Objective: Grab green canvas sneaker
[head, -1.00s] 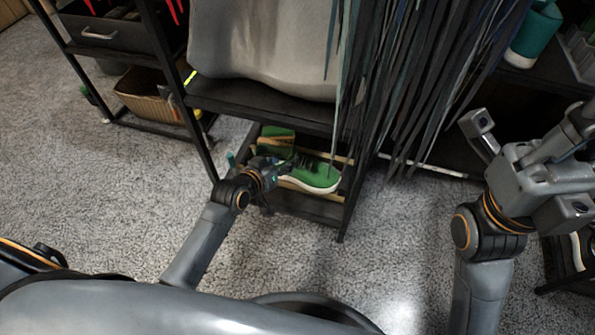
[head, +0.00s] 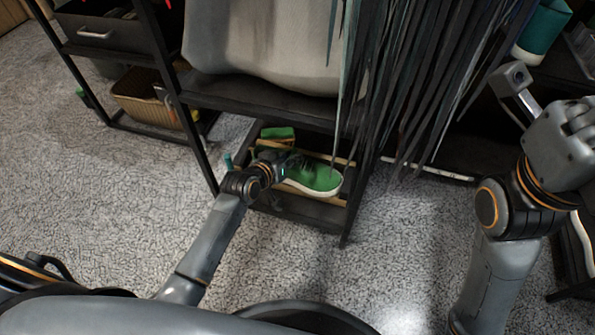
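A green canvas sneaker (head: 322,179) with a white sole lies on the low wooden-slatted shelf (head: 318,214) under the rack, its toe to the right. My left gripper (head: 284,163) reaches in from the left at the sneaker's heel side and covers that part of it. Its fingers are small and dark here, so I cannot tell whether they are open or shut, or whether they touch the shoe. My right gripper (head: 520,88) is at the upper right, far from the sneaker, with one finger showing clearly.
A green box-like item (head: 277,134) lies behind the sneaker. Dark hanging strips (head: 425,90) come down to the right of the shelf. A black rack post (head: 192,140) stands left of my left arm. A wicker basket (head: 145,98) is farther left. Grey carpet in front is clear.

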